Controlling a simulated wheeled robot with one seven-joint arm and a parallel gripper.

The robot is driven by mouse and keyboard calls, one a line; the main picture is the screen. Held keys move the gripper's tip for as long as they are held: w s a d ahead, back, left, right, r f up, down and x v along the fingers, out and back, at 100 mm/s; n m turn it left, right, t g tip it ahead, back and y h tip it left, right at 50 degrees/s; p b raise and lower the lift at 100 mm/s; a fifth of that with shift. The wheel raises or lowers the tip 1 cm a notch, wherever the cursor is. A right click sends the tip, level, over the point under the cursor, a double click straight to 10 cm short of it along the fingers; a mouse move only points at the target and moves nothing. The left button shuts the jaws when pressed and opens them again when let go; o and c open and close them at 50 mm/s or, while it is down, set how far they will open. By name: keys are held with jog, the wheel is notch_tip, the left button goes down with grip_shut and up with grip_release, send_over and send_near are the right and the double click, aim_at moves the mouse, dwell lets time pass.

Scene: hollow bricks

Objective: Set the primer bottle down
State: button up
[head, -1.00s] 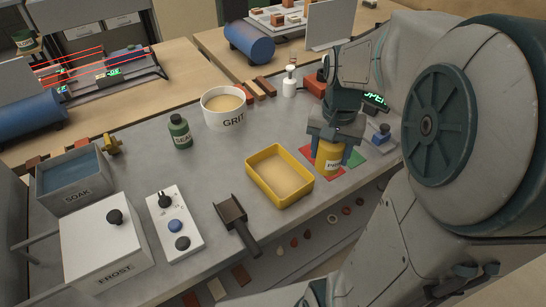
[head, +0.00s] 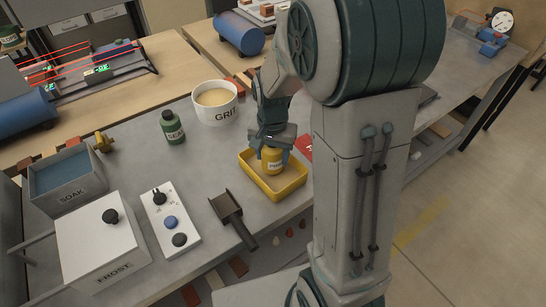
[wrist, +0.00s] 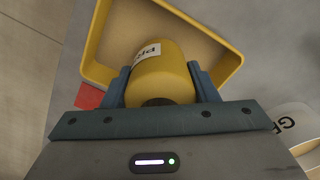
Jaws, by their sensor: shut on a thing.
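The primer bottle (head: 271,160) is yellow with a white label. My gripper (head: 273,148) is shut on it and holds it upright over the yellow tray (head: 291,191). In the wrist view the bottle (wrist: 163,78) sits between the two blue fingers of my gripper (wrist: 160,90), with part of its label showing. The tray rim (wrist: 98,35) surrounds the far end of the bottle there. I cannot tell whether the bottle's base touches the tray floor.
A white GRIT bucket (head: 216,104) and a green bottle (head: 172,127) stand behind and left of the tray. A dark scoop (head: 228,208), a white control box (head: 170,222), the FROST box (head: 103,243) and the SOAK tub (head: 67,181) are further left. Bare bench lies between them.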

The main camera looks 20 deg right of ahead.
jog(key=shift+f, duration=1)
jog(key=shift+f, duration=0.15)
jog(key=o, duration=1.1)
jog(key=shift+o, duration=0.2)
